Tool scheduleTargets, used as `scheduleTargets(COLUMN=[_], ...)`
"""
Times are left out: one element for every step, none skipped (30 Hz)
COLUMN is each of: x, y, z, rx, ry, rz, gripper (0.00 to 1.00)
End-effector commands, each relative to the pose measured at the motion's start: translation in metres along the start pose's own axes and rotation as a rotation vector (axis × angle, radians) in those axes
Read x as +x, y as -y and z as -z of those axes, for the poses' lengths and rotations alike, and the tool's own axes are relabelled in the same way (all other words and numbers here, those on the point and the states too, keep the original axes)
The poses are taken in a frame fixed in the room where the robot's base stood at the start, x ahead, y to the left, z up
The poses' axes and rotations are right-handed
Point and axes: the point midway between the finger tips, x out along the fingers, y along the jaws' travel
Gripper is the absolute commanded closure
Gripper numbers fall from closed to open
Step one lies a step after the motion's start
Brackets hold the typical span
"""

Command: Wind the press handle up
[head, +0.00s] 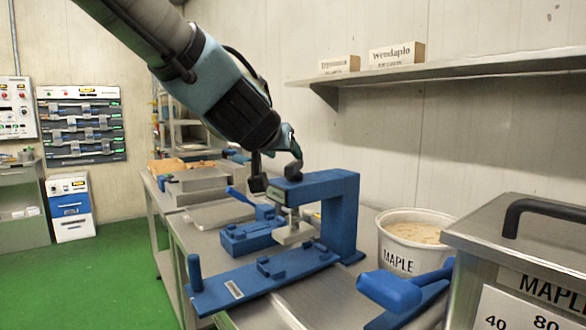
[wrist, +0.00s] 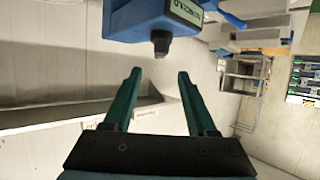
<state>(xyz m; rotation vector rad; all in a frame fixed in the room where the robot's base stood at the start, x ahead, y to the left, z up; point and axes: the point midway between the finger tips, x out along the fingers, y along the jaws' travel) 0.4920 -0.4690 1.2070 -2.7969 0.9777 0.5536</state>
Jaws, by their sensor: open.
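A blue press (head: 340,215) with an upright frame stands on the metal bench, with a grey pressing block (head: 293,233) under its top arm. Its long blue base (head: 265,280) reaches left to an upright blue knob (head: 195,273). I cannot tell which part is the press handle. My gripper (head: 275,172) is beside the top of the press, fingers apart and partly hidden. In the wrist view my gripper (wrist: 158,75) shows two green fingers with nothing between them. Beyond the tips is a blue body (wrist: 150,20) with a small display and a dark stub (wrist: 161,44).
Another blue device (head: 250,235) with a lever (head: 240,196) sits behind the press. A white MAPLE tub (head: 398,262) and a steel box (head: 525,240) stand at right. A blue-handled thing (head: 390,291) lies in front. A wall shelf (head: 450,68) overhangs. Floor (head: 90,275) at left is clear.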

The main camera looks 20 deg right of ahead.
Motion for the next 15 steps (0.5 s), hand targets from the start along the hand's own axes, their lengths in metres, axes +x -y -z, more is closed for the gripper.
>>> scheduleTargets(x=[0.009, 0.014, 0.022, 0.028, 0.034, 0.042, 0.047, 0.053, 0.06, 0.065, 0.07, 0.076, 0.08, 0.084, 0.088], y=[-0.001, -0.001, -0.001, -0.001, -0.001, -0.001, -0.001, -0.001, -0.001, -0.001, -0.001, -0.001, -0.001, 0.0, 0.0], z=[-0.004, -0.005, -0.005, -0.006, -0.006, -0.006, -0.006, -0.006, -0.006, -0.005, -0.006, -0.005, -0.005, -0.005, -0.004], rx=[0.001, 0.002, 0.002, 0.002, 0.002, 0.002, 0.002, 0.002, 0.003, 0.001, 0.001, 0.003, 0.003, 0.001, 0.0], ry=[0.003, 0.003, 0.003, 0.004, 0.003, 0.004, 0.003, 0.003, 0.002, 0.003, 0.003, 0.002, 0.003, 0.003, 0.001], rz=[-0.001, -0.002, -0.001, -0.001, -0.001, -0.001, 0.0, 0.0, 0.0, 0.0, 0.0, 0.0, 0.0, 0.0, 0.0], gripper=[0.43, 0.43, 0.43, 0.43, 0.43, 0.43, 0.43, 0.43, 0.43, 0.43, 0.43, 0.43, 0.43, 0.43, 0.43])
